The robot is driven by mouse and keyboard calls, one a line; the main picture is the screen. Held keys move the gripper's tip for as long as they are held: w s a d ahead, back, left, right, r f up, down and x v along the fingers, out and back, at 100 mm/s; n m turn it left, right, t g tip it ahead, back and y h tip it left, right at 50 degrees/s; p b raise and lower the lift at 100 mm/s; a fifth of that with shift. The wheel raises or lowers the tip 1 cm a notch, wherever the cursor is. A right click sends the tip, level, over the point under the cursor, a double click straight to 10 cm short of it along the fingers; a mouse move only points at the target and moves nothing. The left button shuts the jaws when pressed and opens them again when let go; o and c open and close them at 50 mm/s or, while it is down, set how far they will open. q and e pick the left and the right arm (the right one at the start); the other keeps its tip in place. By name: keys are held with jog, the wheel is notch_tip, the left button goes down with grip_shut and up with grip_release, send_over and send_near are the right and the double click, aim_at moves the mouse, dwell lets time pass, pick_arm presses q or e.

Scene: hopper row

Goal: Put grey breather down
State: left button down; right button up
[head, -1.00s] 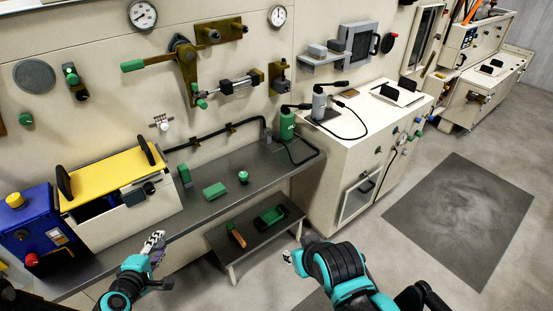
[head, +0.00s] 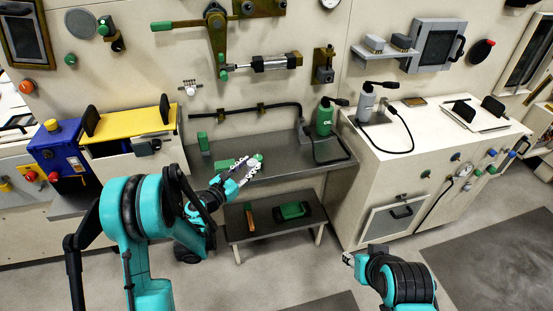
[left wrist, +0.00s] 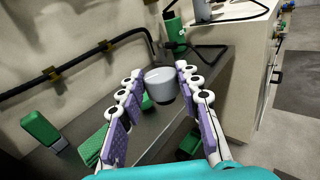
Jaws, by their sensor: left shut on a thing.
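The grey breather (left wrist: 160,82) is a short, light grey, cup-like piece with a dark underside. In the left wrist view it sits between the fingertips of my left gripper (left wrist: 158,80), which is shut on it. In the head view my left gripper (head: 250,168) is over the bench's front part, beside a small green-topped piece (head: 258,157); the breather is hard to make out there. The grey bench top (head: 290,160) lies below; the exact gap cannot be told. My right gripper (head: 348,258) is low at the right, its fingers too small to read.
A green block (head: 224,164) lies left of the left gripper, and an upright green block (head: 203,141) stands behind it. A green oil bottle (head: 324,118) stands at the bench's right end. A lower shelf (head: 262,229) holds green and orange items. Bench space right of the gripper is clear.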

pick_arm(q)
jog(key=b, duration=0.4)
send_over(242, 172)
jog(key=shift+n, duration=0.4)
notch_tip(242, 172, down, 7)
jog(key=shift+s+f, duration=0.15)
jog(key=shift+f, duration=0.05)
jog(key=shift+f+b, duration=1.1)
jog(key=shift+f, duration=0.9)
jog(key=shift+r, duration=0.1)
jog(key=c, duration=1)
grip_release()
jog(key=shift+c, duration=0.2)
